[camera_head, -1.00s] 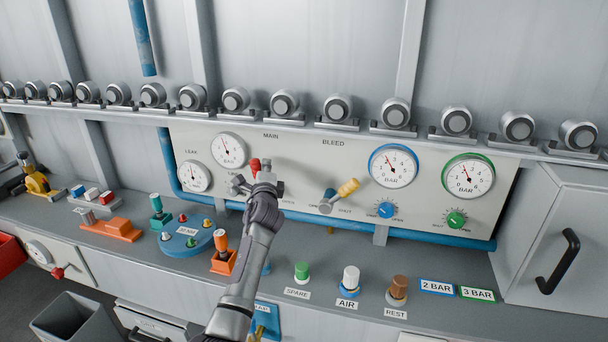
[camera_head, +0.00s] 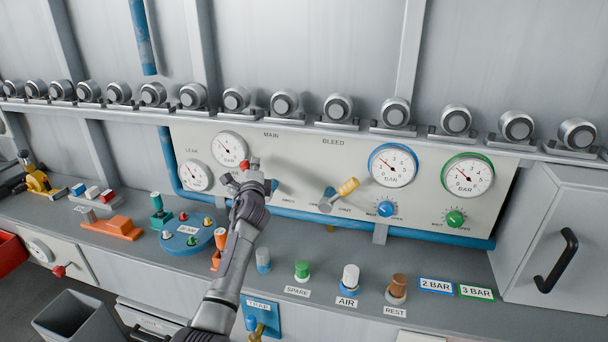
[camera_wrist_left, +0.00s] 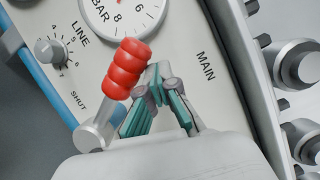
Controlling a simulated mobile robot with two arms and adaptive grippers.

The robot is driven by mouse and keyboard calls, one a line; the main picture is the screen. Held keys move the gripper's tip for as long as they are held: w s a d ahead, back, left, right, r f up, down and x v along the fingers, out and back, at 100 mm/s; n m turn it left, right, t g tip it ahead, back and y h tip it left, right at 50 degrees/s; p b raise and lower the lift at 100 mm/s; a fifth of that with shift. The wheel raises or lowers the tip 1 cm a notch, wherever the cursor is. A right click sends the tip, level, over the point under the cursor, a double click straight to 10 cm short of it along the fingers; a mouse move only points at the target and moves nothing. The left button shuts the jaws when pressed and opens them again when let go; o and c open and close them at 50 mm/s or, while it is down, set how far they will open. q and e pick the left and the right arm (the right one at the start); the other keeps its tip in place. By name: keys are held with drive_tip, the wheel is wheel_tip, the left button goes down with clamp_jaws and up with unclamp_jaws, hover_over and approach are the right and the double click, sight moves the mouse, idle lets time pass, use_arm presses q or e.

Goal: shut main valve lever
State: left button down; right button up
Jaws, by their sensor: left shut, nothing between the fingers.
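The main valve lever has a ribbed red grip (camera_head: 244,165) on the panel below the MAIN label; most of its lower part is hidden behind my left gripper (camera_head: 247,178). In the left wrist view the red grip (camera_wrist_left: 126,68) leans up and to the right from a silver stem (camera_wrist_left: 100,130). My left gripper's fingers (camera_wrist_left: 157,98) are shut and empty. They are right beside the red grip, on its right in that view; whether they touch it I cannot tell. My right gripper is not in view.
The bleed lever with a yellow grip (camera_head: 348,187) is to the right. Pressure gauges (camera_head: 393,165) and knobs are on the panel (camera_head: 300,160). A blue pipe (camera_head: 440,237) runs below it. Several buttons (camera_head: 302,270) and an orange-handled lever (camera_head: 220,240) stand on the counter below.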

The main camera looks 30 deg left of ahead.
use_arm(q)
drive_tip(key=shift+s+a+f, duration=0.15)
drive_tip(key=shift+a+f, duration=0.05)
drive_tip(key=shift+a, duration=0.45)
drive_tip(key=shift+d+r, duration=0.4)
drive_tip(key=shift+d, duration=0.15)
drive_tip(key=p+v, duration=0.3)
drive_tip(key=v, duration=0.2)
drive_tip(key=shift+s+d, duration=0.3)
drive_tip(key=shift+f, duration=0.1)
